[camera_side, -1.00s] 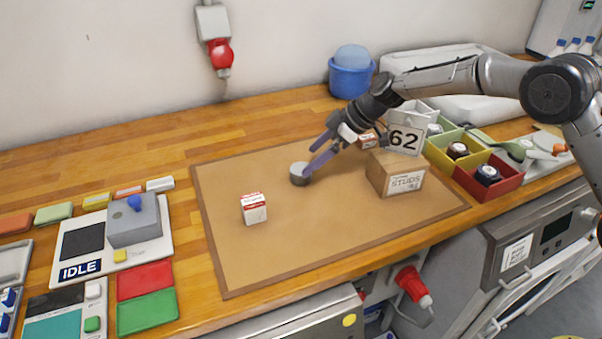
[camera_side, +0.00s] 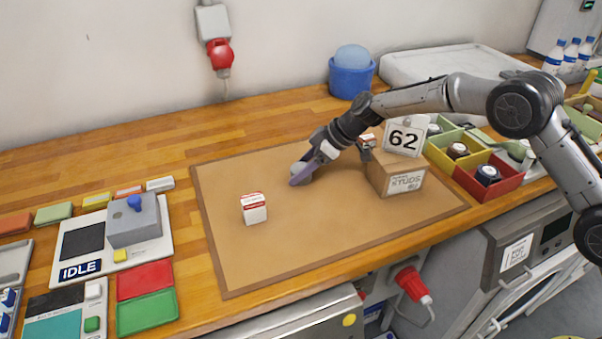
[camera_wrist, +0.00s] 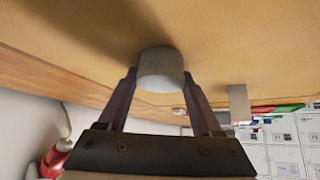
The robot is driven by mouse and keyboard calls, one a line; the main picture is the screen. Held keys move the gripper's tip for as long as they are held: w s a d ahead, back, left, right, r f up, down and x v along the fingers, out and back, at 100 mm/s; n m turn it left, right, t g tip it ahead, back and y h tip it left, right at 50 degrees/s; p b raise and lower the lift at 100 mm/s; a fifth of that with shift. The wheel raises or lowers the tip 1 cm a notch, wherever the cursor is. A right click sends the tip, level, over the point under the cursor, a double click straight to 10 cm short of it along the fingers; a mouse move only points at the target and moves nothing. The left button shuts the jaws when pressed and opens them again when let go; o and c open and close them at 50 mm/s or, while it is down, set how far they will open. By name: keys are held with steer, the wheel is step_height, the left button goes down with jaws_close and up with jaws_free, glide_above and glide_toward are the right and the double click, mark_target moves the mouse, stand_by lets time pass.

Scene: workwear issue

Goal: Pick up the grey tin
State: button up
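The grey tin (camera_side: 299,168) is a short, pale grey cylinder on the tan mat (camera_side: 236,256). In the side view my gripper (camera_side: 303,174) is low over the mat at the tin, and its near finger covers part of the tin. In the wrist view the tin (camera_wrist: 161,70) lies between the ends of my two fingers (camera_wrist: 160,80), one on each side. The fingers look very close to the tin's sides. I cannot tell whether they touch it.
A small red-and-white box (camera_side: 254,209) stands on the mat to the left. The front of the mat is clear.

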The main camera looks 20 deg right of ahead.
steer(key=c, duration=0.6)
steer(key=shift+r, duration=0.1)
